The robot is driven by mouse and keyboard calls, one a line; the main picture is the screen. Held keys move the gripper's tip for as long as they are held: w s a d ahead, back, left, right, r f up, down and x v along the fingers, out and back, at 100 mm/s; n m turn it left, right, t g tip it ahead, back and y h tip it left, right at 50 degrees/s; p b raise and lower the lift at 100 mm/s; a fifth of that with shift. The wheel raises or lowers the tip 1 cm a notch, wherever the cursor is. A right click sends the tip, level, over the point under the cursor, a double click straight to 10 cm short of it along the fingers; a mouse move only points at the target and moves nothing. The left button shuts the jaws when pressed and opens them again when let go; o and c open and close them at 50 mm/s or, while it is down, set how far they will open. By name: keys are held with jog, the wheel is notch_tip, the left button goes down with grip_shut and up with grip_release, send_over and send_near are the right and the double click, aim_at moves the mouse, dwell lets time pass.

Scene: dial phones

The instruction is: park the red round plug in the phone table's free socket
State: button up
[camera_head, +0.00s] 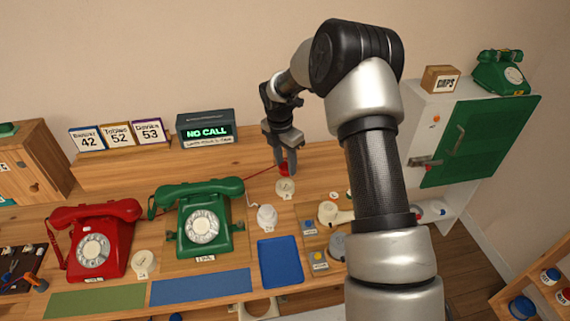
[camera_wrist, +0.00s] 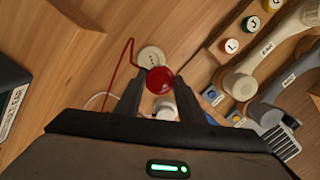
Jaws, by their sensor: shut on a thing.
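My gripper (camera_head: 288,172) is over the back of the wooden phone table, shut on the red round plug (camera_wrist: 159,80). In the wrist view the plug sits between the fingertips, and a thin red cord (camera_wrist: 131,58) trails from it. A pale round socket (camera_wrist: 151,57) lies just beyond the plug, partly covered by it. In the head view this socket (camera_head: 285,188) shows bare just below the fingertips. I cannot tell the gap between plug and socket. A second socket (camera_head: 267,217) nearer the front has a white plug on it. Another pale round socket (camera_head: 143,263) is beside the red phone.
A green dial phone (camera_head: 202,222) and a red dial phone (camera_head: 94,242) stand left of my gripper. The red cord runs behind the green phone. A lit "NO CALL" display (camera_head: 207,132) stands behind. Handsets on a panel (camera_head: 312,240) are at the right. A blue mat (camera_head: 281,263) is bare.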

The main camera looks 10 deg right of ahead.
aim_at(282, 165)
jog(key=shift+w+d+f+n+b, duration=0.1)
jog(key=shift+w+f+n+b, duration=0.3)
jog(key=shift+f+n+b, duration=0.55)
jog(key=shift+w+f+n+b, duration=0.4)
jog(key=shift+w+f, duration=0.05)
jog(key=shift+f, duration=0.9)
jog(key=shift+w+d+f+n+b, duration=0.1)
jog(key=shift+w+f+n+b, duration=0.3)
jog(key=shift+f+n+b, duration=0.55)
jog(key=shift+f+m, duration=0.25)
jog(key=shift+m, duration=0.05)
jog(key=shift+f, duration=0.65)
jog(key=o, duration=1)
jog(key=r, duration=0.5)
jog(key=s+a+r+p, duration=0.1)
jog(key=r, duration=1.1)
jog(key=shift+s+a+r+p, duration=0.15)
jog(key=shift+s+a+p, duration=0.05)
jog(key=shift+s+p, duration=0.15)
